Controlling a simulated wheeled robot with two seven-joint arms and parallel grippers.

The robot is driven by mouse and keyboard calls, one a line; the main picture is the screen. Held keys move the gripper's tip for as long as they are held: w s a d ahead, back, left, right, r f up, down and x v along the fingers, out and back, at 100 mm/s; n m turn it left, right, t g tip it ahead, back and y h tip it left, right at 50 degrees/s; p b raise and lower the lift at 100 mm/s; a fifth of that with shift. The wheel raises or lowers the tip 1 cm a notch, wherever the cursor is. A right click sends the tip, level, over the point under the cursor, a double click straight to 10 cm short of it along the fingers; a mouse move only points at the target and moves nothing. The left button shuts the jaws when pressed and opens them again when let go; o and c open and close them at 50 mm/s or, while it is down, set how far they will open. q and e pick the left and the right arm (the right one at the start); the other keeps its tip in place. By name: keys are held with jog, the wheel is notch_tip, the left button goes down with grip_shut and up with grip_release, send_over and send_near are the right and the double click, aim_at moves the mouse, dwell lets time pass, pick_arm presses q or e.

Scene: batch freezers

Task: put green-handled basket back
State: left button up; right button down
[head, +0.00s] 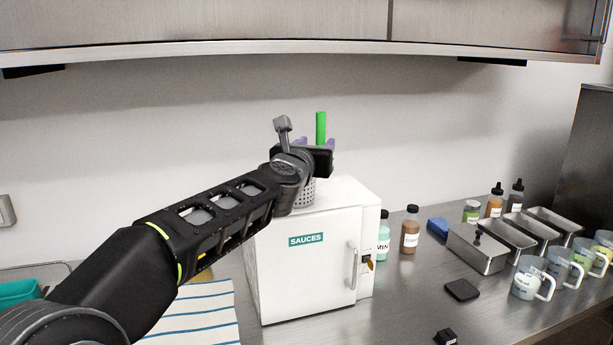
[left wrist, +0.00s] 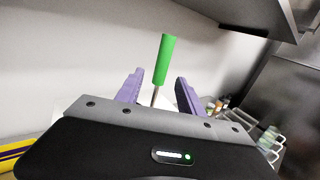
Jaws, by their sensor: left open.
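The green-handled basket stands on top of the white SAUCES freezer (head: 305,262). Its upright green handle (head: 320,128) rises above my gripper, and part of its perforated metal body (head: 308,192) shows beside my wrist. My left gripper (head: 315,146) is at the basket, its purple fingers partly hidden behind the wrist. In the left wrist view the green handle (left wrist: 163,58) stands between the two spread purple fingers (left wrist: 158,90), with a gap on both sides. The lower basket is hidden there by the gripper body. My right gripper is not in view.
A wall cabinet (head: 200,25) overhangs the back. Sauce bottles (head: 410,230), steel pans (head: 478,247) and measuring cups (head: 530,278) stand right of the freezer. A striped towel (head: 200,315) lies to its left. A small black pad (head: 462,290) lies on the steel counter.

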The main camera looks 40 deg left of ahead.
pick_arm(q)
jog(key=shift+s, duration=0.15)
jog(key=shift+p+x, duration=0.3)
jog(key=shift+x, duration=1.15)
jog(key=shift+d, duration=0.1)
jog(key=p+x, duration=0.2)
jog(key=x, duration=0.3)
grip_shut()
